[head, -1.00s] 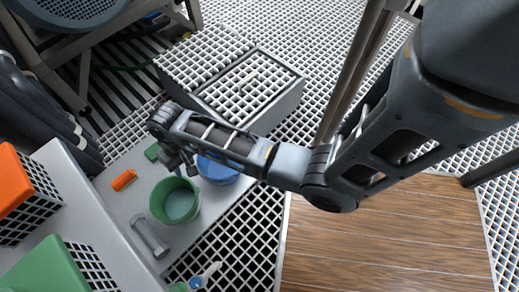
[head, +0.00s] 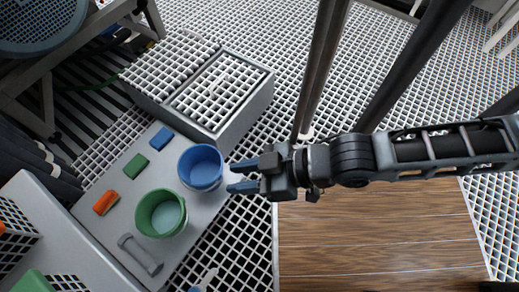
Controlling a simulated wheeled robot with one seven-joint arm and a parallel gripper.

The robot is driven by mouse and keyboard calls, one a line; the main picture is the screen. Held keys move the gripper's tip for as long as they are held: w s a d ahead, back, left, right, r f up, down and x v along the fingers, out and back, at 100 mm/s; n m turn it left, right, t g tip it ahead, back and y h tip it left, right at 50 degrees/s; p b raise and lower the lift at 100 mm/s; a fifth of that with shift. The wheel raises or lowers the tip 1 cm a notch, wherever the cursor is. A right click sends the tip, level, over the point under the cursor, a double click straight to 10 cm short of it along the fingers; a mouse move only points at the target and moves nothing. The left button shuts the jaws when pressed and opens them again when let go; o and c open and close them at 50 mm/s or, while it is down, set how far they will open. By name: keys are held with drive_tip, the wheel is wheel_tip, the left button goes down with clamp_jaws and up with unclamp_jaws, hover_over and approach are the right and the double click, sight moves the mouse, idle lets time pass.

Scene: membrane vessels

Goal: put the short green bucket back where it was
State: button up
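The green bucket (head: 161,214) stands upright on the light grey bench top, left of and nearer than the blue bucket (head: 201,167). Both look empty from above.
The bench (head: 113,223) also bears an orange block (head: 105,202), a green block (head: 136,166), a blue block (head: 161,138) and a clear tube (head: 141,254). A grey box with a grid lid (head: 214,88) stands behind. White grating lies right of the bench.

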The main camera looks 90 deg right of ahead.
drive_tip(key=s+r+n+t, duration=0.1)
drive_tip(key=s+r+t, duration=0.1)
drive_tip(key=r, duration=0.9)
drive_tip(key=shift+s+a+t, duration=0.3)
drive_tip(key=shift+s, duration=0.4)
wheel_tip(320, 180, up, 25)
drive_tip(key=p, duration=2.4)
drive_tip(key=shift+p, duration=0.4)
drive_tip(key=shift+f, duration=0.1)
